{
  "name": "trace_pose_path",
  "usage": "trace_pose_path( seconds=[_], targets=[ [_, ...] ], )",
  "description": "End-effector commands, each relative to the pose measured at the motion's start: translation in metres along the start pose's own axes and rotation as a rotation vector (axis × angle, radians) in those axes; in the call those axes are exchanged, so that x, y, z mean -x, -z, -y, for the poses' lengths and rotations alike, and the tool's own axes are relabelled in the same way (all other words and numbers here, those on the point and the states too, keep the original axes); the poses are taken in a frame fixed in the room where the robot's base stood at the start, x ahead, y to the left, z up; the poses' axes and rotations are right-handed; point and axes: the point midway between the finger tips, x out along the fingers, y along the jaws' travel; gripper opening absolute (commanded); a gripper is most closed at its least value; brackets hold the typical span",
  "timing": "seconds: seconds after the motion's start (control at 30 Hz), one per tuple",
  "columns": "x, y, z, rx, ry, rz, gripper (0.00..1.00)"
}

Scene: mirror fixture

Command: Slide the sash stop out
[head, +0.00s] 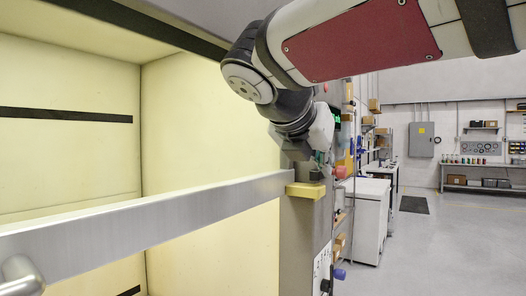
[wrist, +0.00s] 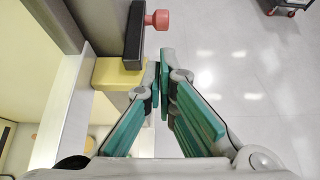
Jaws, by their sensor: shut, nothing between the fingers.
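The yellow block (head: 305,190), which looks like the sash stop, sits on the grey post at the right end of the metal sash bar (head: 170,212). In the wrist view the yellow block (wrist: 119,74) lies beside the sash edge, with a dark piece (wrist: 135,35) and a red knob (wrist: 157,19) just beyond it. My gripper (wrist: 161,72) has its green-padded fingers closed together at the tips, with nothing between them. The tips are just right of the yellow block in that view; I cannot tell whether they touch it. In the head view my wrist hangs above the block.
The lit, cream-walled cabinet (head: 210,120) opens behind the sash bar. A white cabinet (head: 362,215) stands right of the post. Sockets and a blue knob (head: 339,274) are lower on the post. Open grey floor (head: 450,245) lies to the right.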

Motion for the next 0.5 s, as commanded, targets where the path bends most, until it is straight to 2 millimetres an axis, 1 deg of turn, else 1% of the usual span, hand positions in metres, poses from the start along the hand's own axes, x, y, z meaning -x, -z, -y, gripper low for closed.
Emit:
trace_pose_path(
  seconds=[0.03,0.2,0.4,0.5],
  targets=[
    [-0.011,0.001,0.001,0.001,0.004,-0.002,0.00],
    [-0.043,0.000,0.001,0.000,0.003,-0.001,0.00],
    [-0.067,-0.008,0.000,0.001,0.001,-0.001,0.00],
    [-0.074,-0.010,0.001,0.000,0.001,0.000,0.00]
  ],
)
